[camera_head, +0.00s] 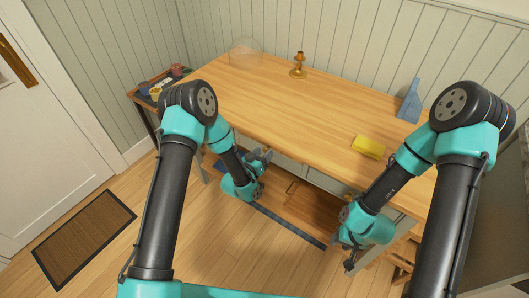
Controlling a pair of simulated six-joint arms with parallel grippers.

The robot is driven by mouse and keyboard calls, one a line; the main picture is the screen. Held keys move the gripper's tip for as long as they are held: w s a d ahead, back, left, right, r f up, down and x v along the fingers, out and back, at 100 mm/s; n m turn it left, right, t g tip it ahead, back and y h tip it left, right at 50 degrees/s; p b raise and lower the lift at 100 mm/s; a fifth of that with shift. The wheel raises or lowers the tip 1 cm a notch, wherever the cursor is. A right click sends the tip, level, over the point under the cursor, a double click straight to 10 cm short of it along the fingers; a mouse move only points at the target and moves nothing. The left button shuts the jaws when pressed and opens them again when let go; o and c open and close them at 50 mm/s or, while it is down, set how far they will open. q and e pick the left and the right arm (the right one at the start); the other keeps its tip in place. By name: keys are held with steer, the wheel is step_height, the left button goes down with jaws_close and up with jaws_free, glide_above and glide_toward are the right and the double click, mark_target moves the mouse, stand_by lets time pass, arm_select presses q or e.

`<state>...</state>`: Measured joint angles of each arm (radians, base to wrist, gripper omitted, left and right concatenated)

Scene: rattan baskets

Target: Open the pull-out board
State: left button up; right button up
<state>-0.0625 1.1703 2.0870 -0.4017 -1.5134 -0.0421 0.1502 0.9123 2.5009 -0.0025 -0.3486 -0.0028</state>
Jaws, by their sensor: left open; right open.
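A long wooden table (260,95) has pale drawer fronts (328,180) under its front edge. Below them, between my grippers, a darker wooden board (312,208) shows with a blue-grey front edge (290,226). I cannot tell whether it is the pull-out board or how far out it is. My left gripper (261,156) is open by the table's front edge, left of the board; its fingertips are hard to make out. My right gripper (349,264) is open and points down, right of the board. Neither gripper visibly holds anything.
On the tabletop stand a brass candlestick (298,66), a clear dome (245,52), a yellow block (368,147) and a blue angled piece (409,102). A small side table (143,103) with cups is at left. A brown mat (85,236) lies on open floor.

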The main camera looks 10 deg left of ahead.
arm_select(q)
steer(key=shift+w+d, duration=0.3)
steer(key=shift+w, duration=0.25)
jaws_close()
